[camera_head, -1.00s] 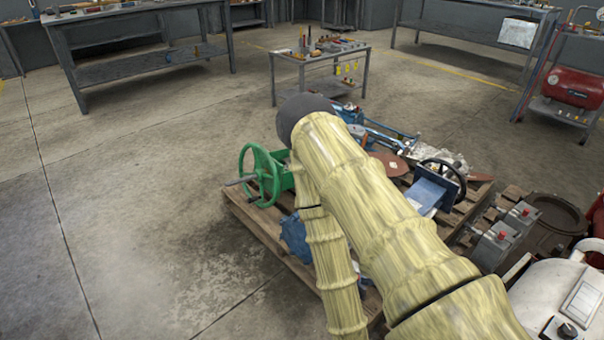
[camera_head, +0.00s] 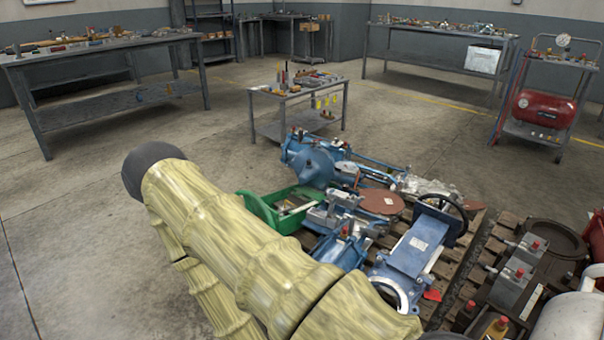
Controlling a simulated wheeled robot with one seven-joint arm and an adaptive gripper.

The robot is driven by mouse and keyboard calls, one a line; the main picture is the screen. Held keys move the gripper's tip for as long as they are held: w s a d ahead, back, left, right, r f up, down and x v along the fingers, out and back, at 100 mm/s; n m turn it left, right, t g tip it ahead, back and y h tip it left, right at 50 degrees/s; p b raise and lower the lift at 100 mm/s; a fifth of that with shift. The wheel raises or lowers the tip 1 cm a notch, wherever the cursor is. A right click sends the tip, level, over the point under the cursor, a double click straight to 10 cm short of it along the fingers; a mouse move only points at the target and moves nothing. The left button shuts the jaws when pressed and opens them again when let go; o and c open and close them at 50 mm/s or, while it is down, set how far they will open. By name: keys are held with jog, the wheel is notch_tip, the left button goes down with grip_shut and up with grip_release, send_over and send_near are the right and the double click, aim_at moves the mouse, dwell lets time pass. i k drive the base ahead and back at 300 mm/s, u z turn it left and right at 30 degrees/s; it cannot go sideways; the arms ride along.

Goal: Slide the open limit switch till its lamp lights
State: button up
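My gripper is not in view; only my arm in its yellow sleeve shows, reaching from the bottom centre to the left. I cannot pick out the open limit switch or its lamp for sure. A blue gate valve (camera_head: 409,252) with a dark handwheel (camera_head: 441,212) lies on a wooden pallet at centre right. Grey boxes with red tops (camera_head: 514,284) stand to its right; I cannot tell what they are. No lit lamp is clear to see.
Beside my arm are a green tray-like part (camera_head: 267,213), a blue pump-like body (camera_head: 311,163) and a brown disc (camera_head: 381,201). A small tool table (camera_head: 297,103) stands behind. A red tank (camera_head: 543,109) is at the right. The floor at left is clear.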

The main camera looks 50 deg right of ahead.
aim_at(316, 215)
jog(key=z, duration=0.3)
jog(key=i, duration=0.55)
jog(key=z, duration=0.45)
